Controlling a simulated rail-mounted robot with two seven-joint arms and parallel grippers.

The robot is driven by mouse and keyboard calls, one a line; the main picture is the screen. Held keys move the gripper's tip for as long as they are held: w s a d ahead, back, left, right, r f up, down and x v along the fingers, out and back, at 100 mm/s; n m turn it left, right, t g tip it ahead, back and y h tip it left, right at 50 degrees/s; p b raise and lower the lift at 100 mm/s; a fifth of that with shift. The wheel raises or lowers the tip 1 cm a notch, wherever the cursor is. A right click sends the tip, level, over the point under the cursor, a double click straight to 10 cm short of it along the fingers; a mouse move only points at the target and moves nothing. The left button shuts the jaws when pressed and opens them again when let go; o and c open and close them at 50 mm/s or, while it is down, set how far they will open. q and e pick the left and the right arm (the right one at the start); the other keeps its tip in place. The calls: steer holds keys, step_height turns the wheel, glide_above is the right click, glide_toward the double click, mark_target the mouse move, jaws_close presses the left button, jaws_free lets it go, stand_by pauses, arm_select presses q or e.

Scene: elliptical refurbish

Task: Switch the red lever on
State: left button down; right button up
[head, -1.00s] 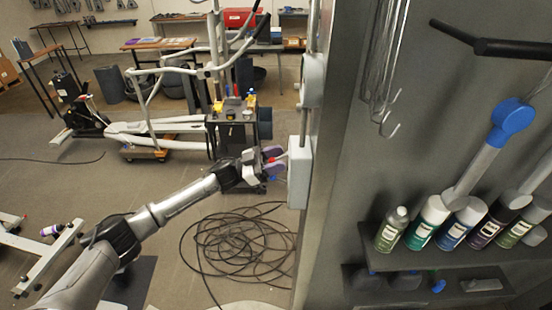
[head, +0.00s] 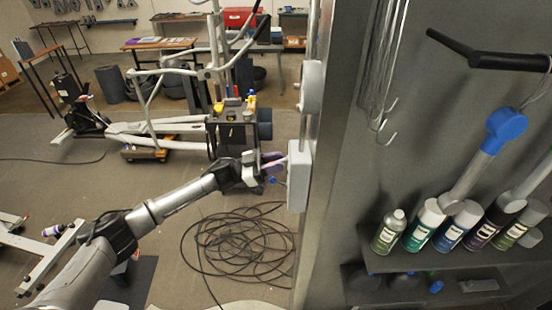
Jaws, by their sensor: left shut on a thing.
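A light grey switch box (head: 299,176) is mounted on the edge of the tall grey panel, in the middle of the head view. The red lever (head: 284,160) is at its left side; only a small pale reddish piece shows, and the fingers hide the rest. My left gripper (head: 274,163) reaches in from the left, with its purplish fingertips close together on the lever, just left of the box. My right gripper is out of view.
A round grey box (head: 311,87) sits above the switch box on the same edge. The grey panel (head: 345,200) fills the right, with hooks and a shelf of spray cans (head: 388,232). A coiled black cable (head: 238,250) lies on the floor below my arm.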

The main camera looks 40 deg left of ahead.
arm_select(q)
step_height(320, 180, up, 3)
steer(key=g+y+p, duration=0.4)
steer(key=p, duration=1)
steer(key=shift+a+y, duration=0.15)
steer(key=shift+y, duration=0.25)
steer(key=shift+g+y+p, duration=0.5)
steer(key=shift+y+p, duration=0.1)
steer(key=shift+p, duration=0.2)
steer(key=shift+w+r+g+y, duration=0.1)
steer(key=shift+g+y, duration=0.6)
steer(key=shift+y, duration=0.2)
steer(key=shift+d, duration=0.2)
steer(key=c, duration=1)
jaws_free()
steer(key=b+v, duration=0.3)
steer(key=v, duration=1.1)
steer(key=shift+w+d+r, duration=0.1)
steer(key=shift+d+r, duration=0.05)
steer(key=shift+r, duration=0.05)
